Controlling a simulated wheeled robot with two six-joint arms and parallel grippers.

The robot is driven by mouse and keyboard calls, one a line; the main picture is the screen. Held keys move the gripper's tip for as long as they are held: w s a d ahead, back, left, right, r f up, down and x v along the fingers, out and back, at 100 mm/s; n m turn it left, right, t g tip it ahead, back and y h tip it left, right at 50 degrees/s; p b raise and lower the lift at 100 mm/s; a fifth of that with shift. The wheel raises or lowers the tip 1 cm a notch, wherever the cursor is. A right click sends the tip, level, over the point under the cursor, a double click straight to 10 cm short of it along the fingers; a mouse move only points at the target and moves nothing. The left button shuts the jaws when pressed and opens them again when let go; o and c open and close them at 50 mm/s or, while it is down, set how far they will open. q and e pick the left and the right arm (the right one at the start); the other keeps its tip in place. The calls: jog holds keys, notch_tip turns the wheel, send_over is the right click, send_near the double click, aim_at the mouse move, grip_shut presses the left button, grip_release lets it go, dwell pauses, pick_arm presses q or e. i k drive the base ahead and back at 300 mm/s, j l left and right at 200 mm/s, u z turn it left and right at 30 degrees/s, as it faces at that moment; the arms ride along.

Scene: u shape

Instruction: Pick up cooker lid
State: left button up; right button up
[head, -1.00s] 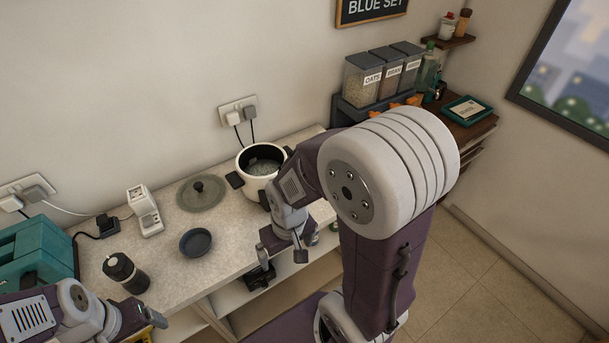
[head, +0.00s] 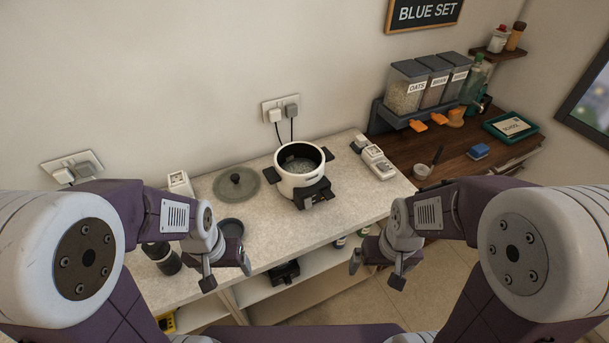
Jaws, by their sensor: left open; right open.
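The cooker lid (head: 237,184) is a round grey disc with a dark knob. It lies flat on the pale counter, left of the cooker. The cooker (head: 304,171) is a white pot with a black rim and dark side handles. It stands without a lid, with something greyish inside. My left gripper (head: 228,277) is open and empty at the counter's front edge, in front of and below the lid. My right gripper (head: 378,273) is open and empty, beyond the counter's front edge, to the right and well apart from the lid.
A dark bowl (head: 231,228) and a dark grinder (head: 162,258) sit near my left gripper, partly hidden by it. A white device (head: 377,163) stands right of the cooker. Wall sockets (head: 281,110) with plugs are behind. The counter (head: 300,228) is clear in front of the cooker.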

aim_at(235, 184)
jog(key=j+z, duration=0.85)
jog(key=k+j+z, duration=0.1)
jog(key=z, duration=0.3)
jog(key=j, duration=0.15)
